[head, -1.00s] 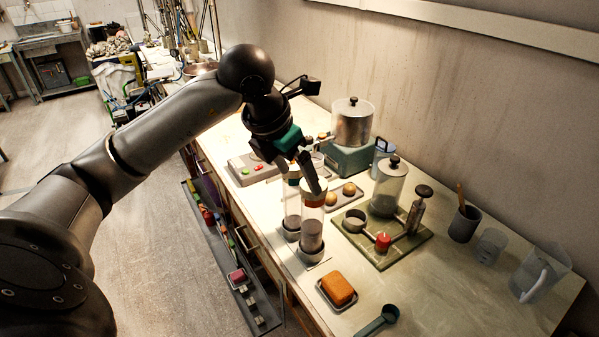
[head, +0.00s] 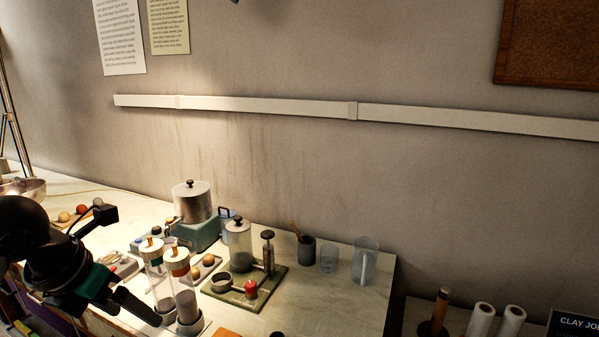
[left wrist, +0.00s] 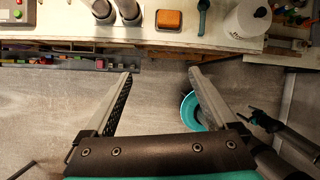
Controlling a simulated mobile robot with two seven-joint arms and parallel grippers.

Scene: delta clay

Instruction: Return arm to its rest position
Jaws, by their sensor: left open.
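My left gripper (head: 140,308) is at the lower left of the head view, with its dark fingers pointing down and right. In the left wrist view its two fingers (left wrist: 160,74) stand wide apart with nothing between them but floor below. The gripper is clear of the bench front (left wrist: 160,44). A dark jointed part (left wrist: 268,124) at the right of the left wrist view looks like my right arm. Its jaws are too small to read.
Two clear tubes with grey bases (head: 186,305) stand near the bench edge beside the left gripper in the head view. A green tray (head: 224,293) holds a jar and a red knob. An orange block (left wrist: 169,19) sits near the edge. A teal-rimmed round container (left wrist: 188,112) is below.

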